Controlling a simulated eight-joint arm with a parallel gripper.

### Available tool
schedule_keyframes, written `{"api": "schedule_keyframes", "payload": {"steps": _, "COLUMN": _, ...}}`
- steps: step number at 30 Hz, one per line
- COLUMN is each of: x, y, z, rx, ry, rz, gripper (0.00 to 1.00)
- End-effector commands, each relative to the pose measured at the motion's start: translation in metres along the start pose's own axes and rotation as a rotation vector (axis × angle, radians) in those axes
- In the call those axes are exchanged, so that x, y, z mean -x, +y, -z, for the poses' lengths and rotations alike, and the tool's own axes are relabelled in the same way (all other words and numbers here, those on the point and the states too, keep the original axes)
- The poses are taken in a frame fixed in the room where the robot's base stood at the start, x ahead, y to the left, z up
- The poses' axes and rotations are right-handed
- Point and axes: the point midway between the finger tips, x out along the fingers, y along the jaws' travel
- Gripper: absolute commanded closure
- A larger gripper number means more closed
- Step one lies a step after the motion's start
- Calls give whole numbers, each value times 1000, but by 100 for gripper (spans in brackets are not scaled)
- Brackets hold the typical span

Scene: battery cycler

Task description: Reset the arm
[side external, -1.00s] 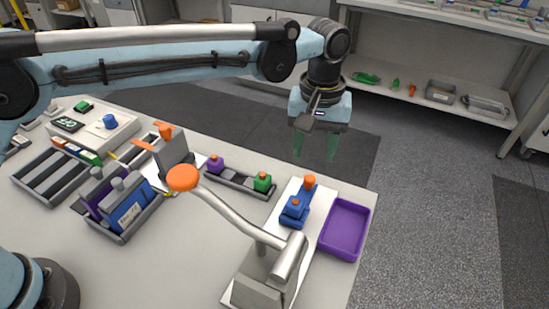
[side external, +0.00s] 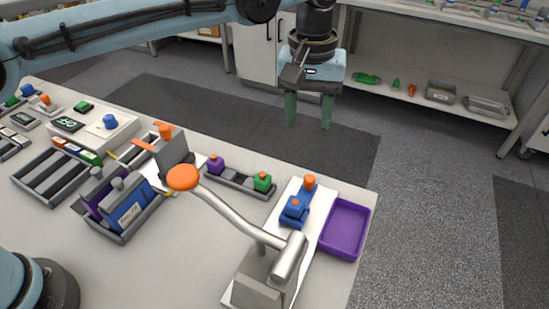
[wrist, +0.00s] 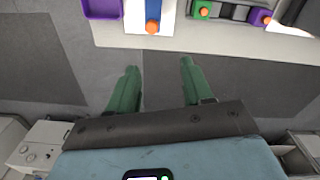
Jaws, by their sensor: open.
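My gripper (side external: 309,111) is open and empty, its two green fingers pointing down. It hangs in the air beyond the table's far edge, above the dark floor mat. The wrist view also shows my gripper (wrist: 158,85), with its fingers apart and only floor between them. My arm stretches across the top of the side view, and its upper part is cut off by the frame.
Shelves (side external: 440,85) stand behind.

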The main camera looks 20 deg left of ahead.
Motion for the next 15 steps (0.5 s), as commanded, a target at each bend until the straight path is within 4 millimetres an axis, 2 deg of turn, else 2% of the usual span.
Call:
{"api": "schedule_keyframes", "payload": {"steps": 8, "x": 36, "y": -80, "z": 15, "rx": -48, "ry": 105, "rz": -77, "gripper": 50}}
{"api": "schedule_keyframes", "payload": {"steps": 15, "x": 50, "y": -153, "z": 6, "rx": -100, "ry": 220, "rz": -119, "gripper": 50}}
